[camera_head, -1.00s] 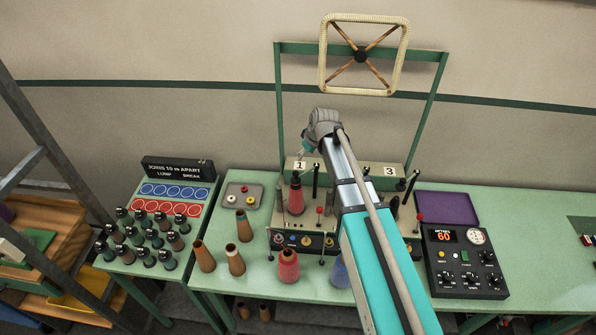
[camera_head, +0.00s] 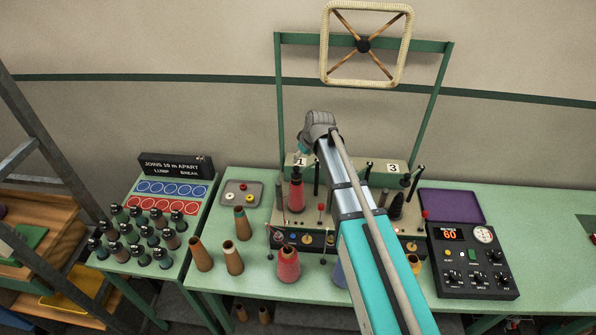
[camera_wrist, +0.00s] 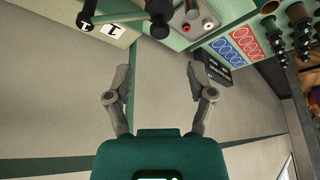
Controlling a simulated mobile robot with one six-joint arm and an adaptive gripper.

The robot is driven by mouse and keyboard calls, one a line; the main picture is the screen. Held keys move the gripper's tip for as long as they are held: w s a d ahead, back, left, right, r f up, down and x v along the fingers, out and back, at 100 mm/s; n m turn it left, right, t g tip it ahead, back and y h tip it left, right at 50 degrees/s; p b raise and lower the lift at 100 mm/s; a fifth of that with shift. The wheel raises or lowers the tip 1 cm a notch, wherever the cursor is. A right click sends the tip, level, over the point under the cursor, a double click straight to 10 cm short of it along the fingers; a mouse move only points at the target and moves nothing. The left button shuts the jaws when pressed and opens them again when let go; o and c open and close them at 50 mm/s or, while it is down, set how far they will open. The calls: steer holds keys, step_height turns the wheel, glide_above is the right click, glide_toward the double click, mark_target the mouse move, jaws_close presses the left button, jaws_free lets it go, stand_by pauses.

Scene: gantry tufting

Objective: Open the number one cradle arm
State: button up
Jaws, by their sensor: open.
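The winding machine (camera_head: 318,241) stands on the green bench, with a "1" label (camera_head: 300,161) at its back left. A red yarn cone (camera_head: 296,196) sits upright below that label, with dark posts and a black-topped lever (camera_head: 316,168) beside it. I cannot tell for certain which part is the number one cradle arm. My gripper (camera_head: 301,153) is small and partly hidden by my wrist, close to the "1" label. In the wrist view my gripper (camera_wrist: 162,88) is open, with nothing between its fingers. There, a dark lever (camera_wrist: 86,18) and the "1" label show beyond the fingers.
A "3" label (camera_head: 393,167) and more posts stand right of my arm, which hides the machine's middle. Loose cones (camera_head: 233,258) stand in front left. A control box (camera_head: 471,258) is at right, a bobbin rack (camera_head: 150,215) at left. A green frame rises behind.

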mark_target(296, 168)
steer(key=shift+b+x, duration=3.2)
steer(key=shift+x, duration=0.6)
jaws_close()
